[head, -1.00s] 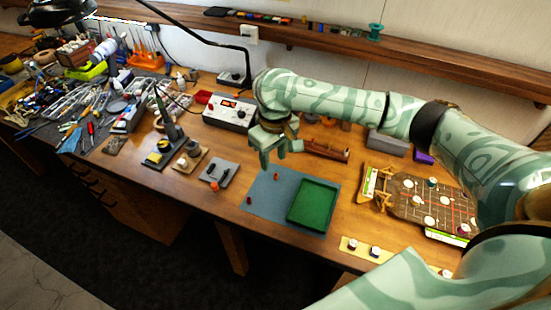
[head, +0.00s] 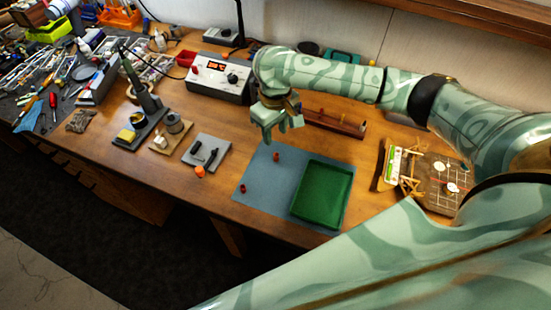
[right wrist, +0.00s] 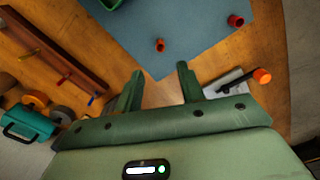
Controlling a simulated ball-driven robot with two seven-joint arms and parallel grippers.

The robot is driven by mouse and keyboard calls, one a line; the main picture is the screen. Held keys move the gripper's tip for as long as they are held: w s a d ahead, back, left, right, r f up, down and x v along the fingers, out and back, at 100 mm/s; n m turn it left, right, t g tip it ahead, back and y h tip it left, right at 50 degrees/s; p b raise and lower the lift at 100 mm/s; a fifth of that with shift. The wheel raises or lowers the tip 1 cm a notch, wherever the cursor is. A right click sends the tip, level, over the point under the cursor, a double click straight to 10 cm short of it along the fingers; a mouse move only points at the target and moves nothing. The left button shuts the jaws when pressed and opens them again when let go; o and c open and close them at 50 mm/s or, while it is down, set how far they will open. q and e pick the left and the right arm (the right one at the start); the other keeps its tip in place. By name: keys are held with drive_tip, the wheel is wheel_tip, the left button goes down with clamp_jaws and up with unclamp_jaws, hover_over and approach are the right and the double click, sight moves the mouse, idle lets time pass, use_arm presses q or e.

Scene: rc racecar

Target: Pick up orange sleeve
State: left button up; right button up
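A small orange-red sleeve (head: 276,157) stands on the blue-grey mat (head: 256,192), near its back edge. It also shows in the right wrist view (right wrist: 160,45), open end visible. A redder sleeve (head: 242,188) stands near the mat's left edge; the right wrist view shows it too (right wrist: 236,20). My right gripper (head: 272,132) hangs above the bench behind the mat, with its fingers pointing down. In the right wrist view its two fingers (right wrist: 158,82) are apart with nothing between them. The orange-red sleeve lies beyond the fingertips, untouched. My left gripper is not in view.
A green tray (head: 347,199) covers the mat's right part. A grey plate with black tools (head: 221,146) and a bright orange piece (head: 200,171) are left of the mat. A wooden rack (head: 335,122) and a power unit (head: 216,82) stand behind. My arm hides the bench's right side.

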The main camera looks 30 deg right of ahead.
drive_tip(key=b, duration=0.1)
hover_over(276, 160)
drive_tip(key=w, duration=0.1)
wheel_tip(276, 160, down, 4)
drive_tip(key=shift+w+d+f, duration=0.1)
drive_tip(key=shift+d, duration=0.05)
drive_tip(key=f+b, duration=0.1)
drive_tip(key=f, duration=0.1)
drive_tip(key=f+b, duration=0.1)
drive_tip(key=f, duration=0.1)
drive_tip(key=shift+s+f+b, duration=0.2)
drive_tip(key=shift+f+b, duration=0.2)
drive_tip(key=shift+r, duration=0.15)
drive_tip(key=shift+c, duration=0.9)
clamp_jaws()
